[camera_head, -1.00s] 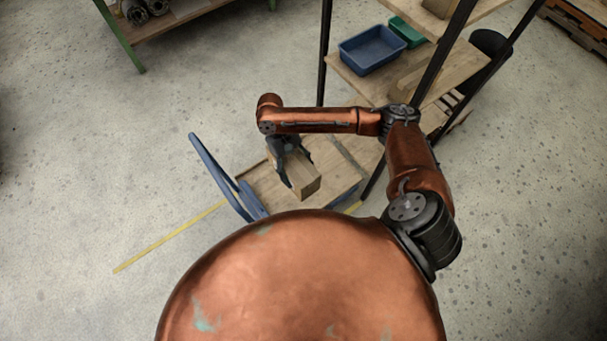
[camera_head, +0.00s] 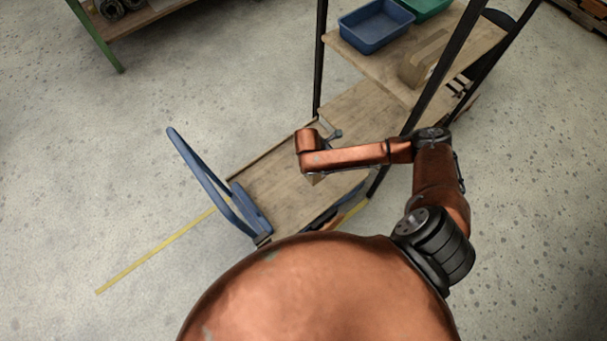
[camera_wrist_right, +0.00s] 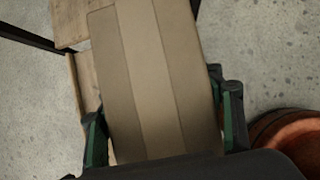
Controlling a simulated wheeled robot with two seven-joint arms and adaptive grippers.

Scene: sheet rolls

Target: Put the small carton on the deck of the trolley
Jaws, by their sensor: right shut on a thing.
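The small carton (camera_wrist_right: 152,80) is a brown box with a paler tape band, filling the middle of the right wrist view. My right gripper (camera_wrist_right: 164,122) is shut on it, a green-padded finger on each side. In the head view my right forearm hides nearly all of the carton; only a small corner (camera_head: 316,180) shows below the arm. The trolley has a wooden deck (camera_head: 275,197) and a blue handle (camera_head: 205,175) at its left. The carton's corner shows over the deck's right part; its height above the deck cannot be told. My left gripper is out of view.
A shelf rack with black posts (camera_head: 319,60) stands right of the trolley, close to my right arm. Its board holds a blue bin (camera_head: 375,28), a green bin (camera_head: 425,8) and a brown box (camera_head: 420,62). The floor at left is clear, with a yellow line (camera_head: 150,255).

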